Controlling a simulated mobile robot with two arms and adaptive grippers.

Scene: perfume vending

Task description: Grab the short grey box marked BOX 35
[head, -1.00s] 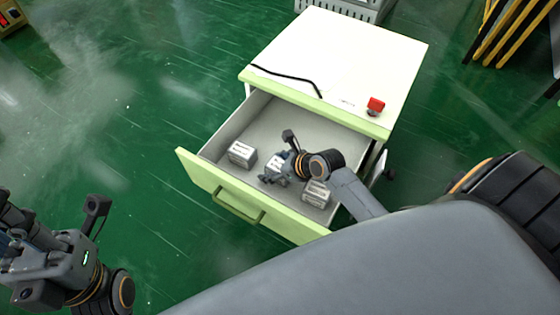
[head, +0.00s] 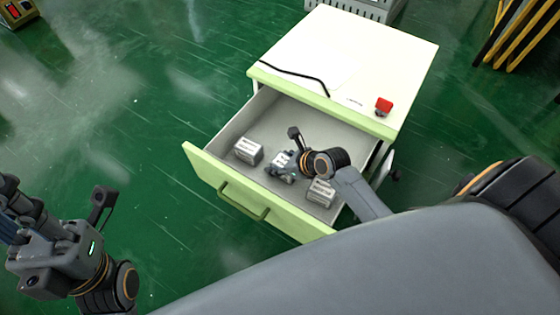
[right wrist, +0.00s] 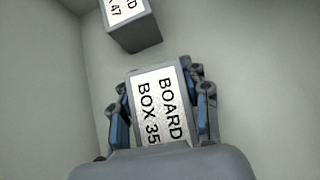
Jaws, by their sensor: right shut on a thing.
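The short grey box marked BOX 35 (right wrist: 158,105) sits between the fingers of my right gripper in the right wrist view, its white label reading BOARD BOX 35. My right gripper (head: 282,170) is shut on it, inside the open drawer (head: 322,130). In the head view the gripper partly hides the box (head: 279,160). I cannot tell whether the box touches the drawer floor. My left gripper (head: 65,245) is at the lower left, over the floor and away from the drawer; its fingertips do not show clearly.
A second grey box (head: 249,151), marked 47 in the right wrist view (right wrist: 133,32), is in the drawer to the left. Another box (head: 320,193) is to the right, beside my arm. The white cabinet top (head: 350,60) holds a black cable and a red button (head: 383,105).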

